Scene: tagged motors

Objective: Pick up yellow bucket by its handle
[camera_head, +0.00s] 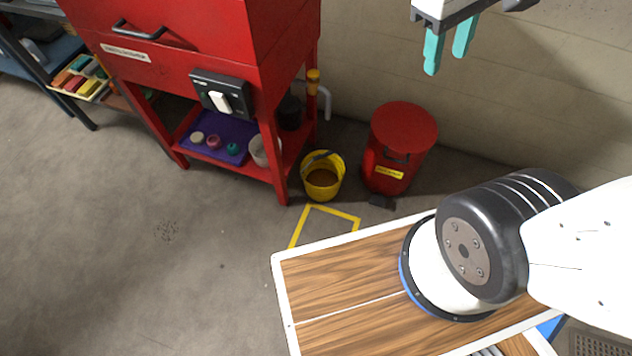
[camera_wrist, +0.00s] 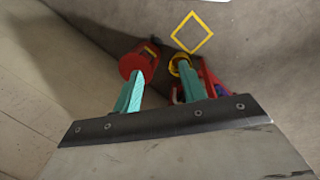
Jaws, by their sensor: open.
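The yellow bucket (camera_head: 323,177) stands upright on the floor between the red cabinet and the red can, with brownish contents inside. A dark, bluish handle seems to lie along its rim; its exact position is hard to make out. My gripper (camera_head: 449,52), with two teal fingers, is at the top right of the head view, high above the floor and well apart from the bucket. The fingers are apart and empty. In the wrist view the bucket (camera_wrist: 178,62) is small and far off, partly hidden behind one finger of my gripper (camera_wrist: 160,88).
A red cabinet (camera_head: 200,50) with a lower shelf stands left of the bucket. A lidded red can (camera_head: 400,135) stands close on its right, by the wall. A yellow floor outline (camera_head: 335,212) lies in front. Open floor (camera_head: 130,260) spreads left.

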